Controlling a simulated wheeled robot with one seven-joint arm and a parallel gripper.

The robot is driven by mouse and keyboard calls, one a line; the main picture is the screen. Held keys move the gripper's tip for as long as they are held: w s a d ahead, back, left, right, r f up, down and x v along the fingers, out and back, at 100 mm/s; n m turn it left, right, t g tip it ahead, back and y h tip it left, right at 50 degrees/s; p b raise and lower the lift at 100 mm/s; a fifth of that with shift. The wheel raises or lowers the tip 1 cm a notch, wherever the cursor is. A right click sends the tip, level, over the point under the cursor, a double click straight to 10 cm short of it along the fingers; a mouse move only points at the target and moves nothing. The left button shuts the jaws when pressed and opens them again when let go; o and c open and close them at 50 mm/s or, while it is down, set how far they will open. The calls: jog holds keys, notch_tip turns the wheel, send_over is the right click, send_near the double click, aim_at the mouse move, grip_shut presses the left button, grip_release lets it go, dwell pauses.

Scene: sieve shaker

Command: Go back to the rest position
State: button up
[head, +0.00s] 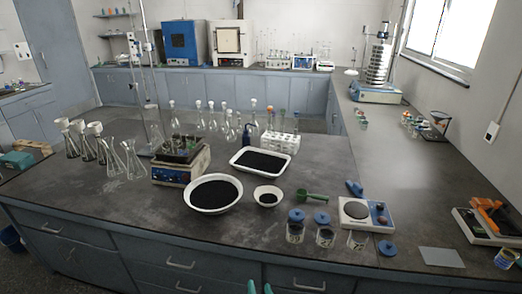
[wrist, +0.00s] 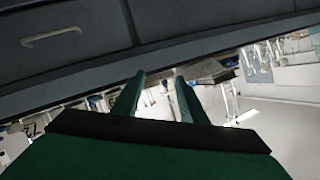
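My gripper (head: 259,288) shows at the bottom edge of the head view as two green fingertips, in front of the bench drawers and below the bench top. In the wrist view my gripper (wrist: 158,77) has its two green fingers apart with nothing between them. The wrist view is turned over, with the bench front (wrist: 110,30) across the top. The sieve shaker (head: 379,62) with its stack of sieves stands far off on the right-hand bench.
The dark bench top (head: 110,215) holds a white bowl of black grains (head: 214,206), a small bowl (head: 268,200), a white tray (head: 286,172), a hotplate (head: 181,175), a balance (head: 364,216), blue-lidded jars (head: 296,233) and several flasks. Its front edge lies close to my gripper.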

jog(key=s+a+f+m+h, duration=0.1)
jog(key=s+a+f, duration=0.1)
jog(key=s, duration=0.8)
jog(key=s+a+f+h, duration=0.1)
jog(key=s+f+h, duration=0.1)
jog(key=s, duration=0.8)
jog(key=s+d+r+n, duration=0.1)
jog(key=s+r, duration=0.2)
jog(key=s, duration=0.3)
jog(key=s+d+r+n+t, duration=0.1)
jog(key=s+r+n, duration=0.1)
jog(key=s, duration=0.4)
jog(key=s+d+r+n, duration=0.1)
jog(key=s+r, duration=0.3)
jog(key=s, duration=0.2)
jog(key=shift+s+d+y, duration=0.15)
jog(key=shift+y, duration=0.15)
jog(key=shift+s, duration=0.1)
